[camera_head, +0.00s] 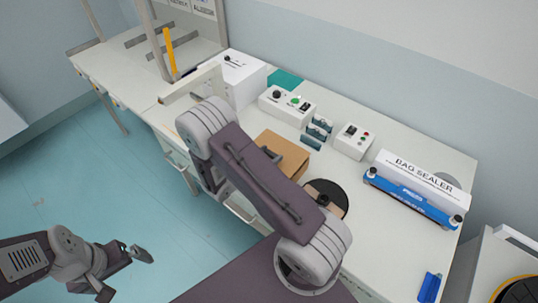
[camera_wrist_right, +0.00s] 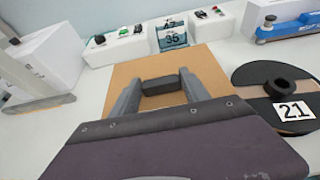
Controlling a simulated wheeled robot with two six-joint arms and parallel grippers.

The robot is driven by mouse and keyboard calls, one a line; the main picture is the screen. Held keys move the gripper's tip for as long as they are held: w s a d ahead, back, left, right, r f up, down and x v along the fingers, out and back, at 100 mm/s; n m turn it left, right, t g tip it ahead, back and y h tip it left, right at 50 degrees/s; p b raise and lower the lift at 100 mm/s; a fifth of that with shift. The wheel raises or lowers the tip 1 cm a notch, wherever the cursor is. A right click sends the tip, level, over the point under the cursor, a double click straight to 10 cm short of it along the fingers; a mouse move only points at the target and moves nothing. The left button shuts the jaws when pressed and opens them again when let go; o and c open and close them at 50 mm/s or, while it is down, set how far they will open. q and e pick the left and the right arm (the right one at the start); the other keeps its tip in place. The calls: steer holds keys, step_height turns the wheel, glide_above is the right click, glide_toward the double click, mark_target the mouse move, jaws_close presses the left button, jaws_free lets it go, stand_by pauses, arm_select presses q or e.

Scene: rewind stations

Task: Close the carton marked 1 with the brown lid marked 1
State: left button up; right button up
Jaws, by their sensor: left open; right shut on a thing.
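In the right wrist view the lid (camera_wrist_right: 205,65) has a dark block handle (camera_wrist_right: 161,86). No mark 1 is readable. I cannot tell whether the carton is under the lid. My left gripper (camera_head: 123,272) is open and empty over the floor at the lower left, away from the bench.
A black disc marked 21 (camera_wrist_right: 292,110) lies right of the lid. Behind it are small blue-grey holders (camera_head: 317,132), a control box (camera_head: 287,104), and a button box (camera_head: 353,141). A white machine (camera_head: 238,78) stands left and the bag sealer (camera_head: 415,190) right. Bench at front right is mostly clear.

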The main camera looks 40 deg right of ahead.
steer(key=shift+f+b, duration=1.1)
steer(key=shift+f, duration=0.05)
steer(key=o, duration=1.4)
steer(key=shift+o, duration=0.2)
steer(key=v, duration=0.9)
steer(key=shift+a+b, duration=0.1)
steer(key=shift+b, duration=0.25)
